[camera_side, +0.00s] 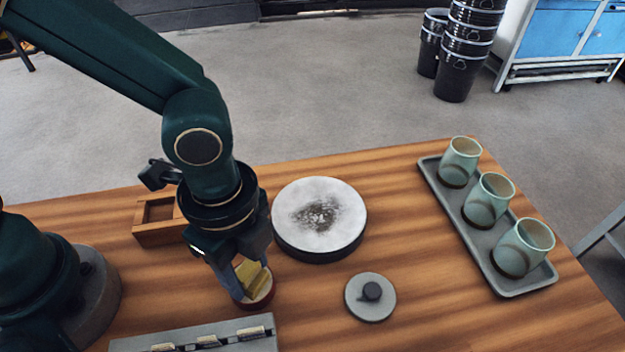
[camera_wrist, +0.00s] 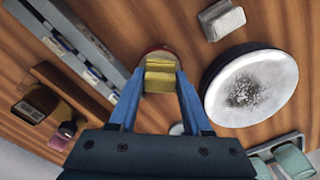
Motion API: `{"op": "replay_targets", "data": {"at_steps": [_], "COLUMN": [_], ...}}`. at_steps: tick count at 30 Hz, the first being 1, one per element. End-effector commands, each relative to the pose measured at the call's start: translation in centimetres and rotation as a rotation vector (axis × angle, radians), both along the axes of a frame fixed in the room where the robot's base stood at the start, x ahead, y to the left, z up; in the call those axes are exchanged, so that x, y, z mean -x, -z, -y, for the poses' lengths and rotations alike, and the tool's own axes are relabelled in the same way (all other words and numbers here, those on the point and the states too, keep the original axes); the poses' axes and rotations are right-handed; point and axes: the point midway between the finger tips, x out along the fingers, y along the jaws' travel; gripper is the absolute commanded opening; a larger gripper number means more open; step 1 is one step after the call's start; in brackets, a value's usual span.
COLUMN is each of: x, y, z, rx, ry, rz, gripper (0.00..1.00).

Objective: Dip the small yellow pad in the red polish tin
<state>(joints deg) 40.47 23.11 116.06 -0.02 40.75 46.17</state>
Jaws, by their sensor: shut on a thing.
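My gripper (camera_side: 249,286) is shut on the small yellow pad (camera_side: 255,278), with a finger on either side. The pad also shows between the blue fingertips in the wrist view (camera_wrist: 160,78). The round red tin (camera_side: 262,301) stands on the table directly under the pad. Its rim shows beyond the pad in the wrist view (camera_wrist: 158,53). The pad's lower end lies at or inside the tin's mouth. Fingers and pad hide most of the inside, so I cannot tell whether the pad touches the polish.
A white disc (camera_side: 337,197) with a dark smudge lies close behind the tin. A grey knobbed lid (camera_side: 371,308) lies to its right. A tray (camera_side: 481,250) with three green cups stands far right. A grey rack (camera_side: 262,342) is in front, a wooden box (camera_side: 158,236) behind left.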

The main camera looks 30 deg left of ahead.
Motion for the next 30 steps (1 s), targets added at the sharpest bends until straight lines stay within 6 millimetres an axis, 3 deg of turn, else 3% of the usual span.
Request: {"op": "replay_targets", "data": {"at_steps": [8, 30], "x": [0.0, 0.0], "y": [-0.1, -5.8], "z": [0.0, 0.0], "rx": [-0.002, 0.001], "ry": [0.001, 0.000], "rz": [-0.001, 0.002], "gripper": [0.04, 0.04]}}
